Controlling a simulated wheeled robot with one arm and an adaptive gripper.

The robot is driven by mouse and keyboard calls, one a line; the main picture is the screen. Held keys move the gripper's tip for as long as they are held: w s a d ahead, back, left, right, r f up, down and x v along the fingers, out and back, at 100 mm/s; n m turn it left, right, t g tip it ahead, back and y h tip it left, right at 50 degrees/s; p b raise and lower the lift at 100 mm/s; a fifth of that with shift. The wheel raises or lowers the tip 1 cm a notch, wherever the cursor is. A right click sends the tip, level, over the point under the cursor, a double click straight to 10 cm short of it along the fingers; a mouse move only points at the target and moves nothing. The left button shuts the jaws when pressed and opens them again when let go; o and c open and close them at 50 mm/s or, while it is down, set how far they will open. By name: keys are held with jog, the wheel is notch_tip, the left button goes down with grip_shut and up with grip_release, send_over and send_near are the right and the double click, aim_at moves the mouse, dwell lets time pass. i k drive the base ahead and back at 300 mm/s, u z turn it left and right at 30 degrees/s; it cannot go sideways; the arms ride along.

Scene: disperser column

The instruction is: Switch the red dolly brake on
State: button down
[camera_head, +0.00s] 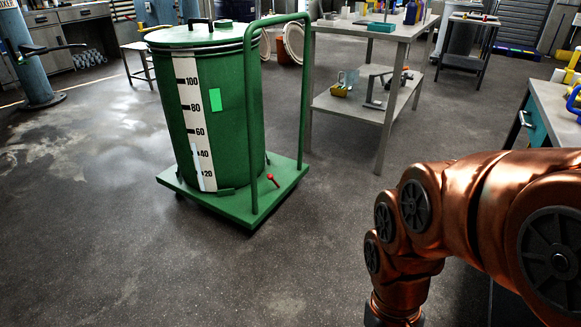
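The red brake lever (272,180) is small and sits low at the right front part of the green dolly (240,208), near the foot of its handle frame. The dolly carries a large green drum (236,130) with a white level scale and a lid. Whether the brake is on or off cannot be told at this size. My copper-coloured arm (470,205) is at the lower right, well apart from the dolly. Its end runs down out of the bottom edge, so my gripper does not show.
A grey workbench (350,98) with a lower shelf stands behind and right of the dolly. Another bench (553,108) is at the right edge. A blue column (32,60) stands at the left. The floor (220,275) in front of the dolly is clear.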

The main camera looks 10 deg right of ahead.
aim_at(270, 176)
jog(key=i, duration=0.85)
jog(key=u, duration=0.8)
jog(key=i, duration=0.75)
jog(key=u, duration=1.05)
jog(key=i, duration=0.25)
jog(key=u, duration=0.25)
